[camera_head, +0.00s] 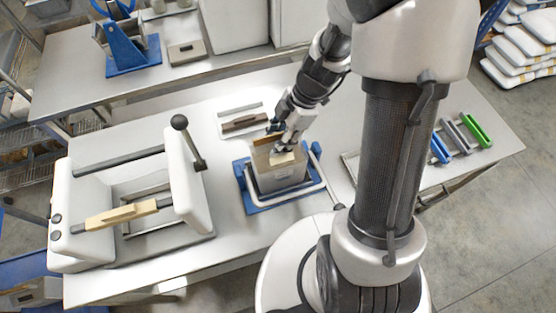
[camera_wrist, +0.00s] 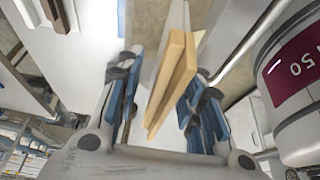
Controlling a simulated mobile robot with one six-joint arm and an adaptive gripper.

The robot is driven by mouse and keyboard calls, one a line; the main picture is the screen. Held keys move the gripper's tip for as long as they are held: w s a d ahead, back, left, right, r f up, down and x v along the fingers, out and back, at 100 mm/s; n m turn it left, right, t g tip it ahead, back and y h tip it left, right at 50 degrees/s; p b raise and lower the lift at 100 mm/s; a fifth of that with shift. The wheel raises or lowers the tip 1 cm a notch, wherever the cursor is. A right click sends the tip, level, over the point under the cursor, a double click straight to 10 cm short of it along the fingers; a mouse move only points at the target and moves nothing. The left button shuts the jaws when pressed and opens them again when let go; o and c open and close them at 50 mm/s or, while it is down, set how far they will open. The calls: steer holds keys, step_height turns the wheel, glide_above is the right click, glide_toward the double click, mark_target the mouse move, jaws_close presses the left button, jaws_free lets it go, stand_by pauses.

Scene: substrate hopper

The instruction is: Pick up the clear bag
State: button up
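A grey box-like holder (camera_head: 278,178) stands in a blue stand (camera_head: 250,196) in the middle of the table. Beige strips (camera_head: 284,158) show at its top. I cannot make out a clear bag as a separate thing; the holder's mouth is partly hidden by my gripper. My gripper (camera_head: 277,141) points down at the top of the holder. In the wrist view its two blue-padded fingers (camera_wrist: 160,82) are apart. A beige strip (camera_wrist: 172,80) lies in the gap between them, with space beside the left finger. Whether it touches the right finger is unclear.
A white machine with a beige bar (camera_head: 120,215) and a black-knobbed lever (camera_head: 188,140) stands at the left. A tray with a brown bar (camera_head: 244,122) lies behind the holder. Blue, grey and green tools (camera_head: 463,137) lie right. White sacks (camera_head: 525,45) are stacked far right.

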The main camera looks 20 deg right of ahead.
steer(key=shift+f+b, duration=0.15)
steer(key=shift+b, duration=0.25)
steer(key=shift+c, duration=0.2)
steer(key=shift+s, duration=0.1)
jaws_close()
stand_by(0.3)
stand_by(0.3)
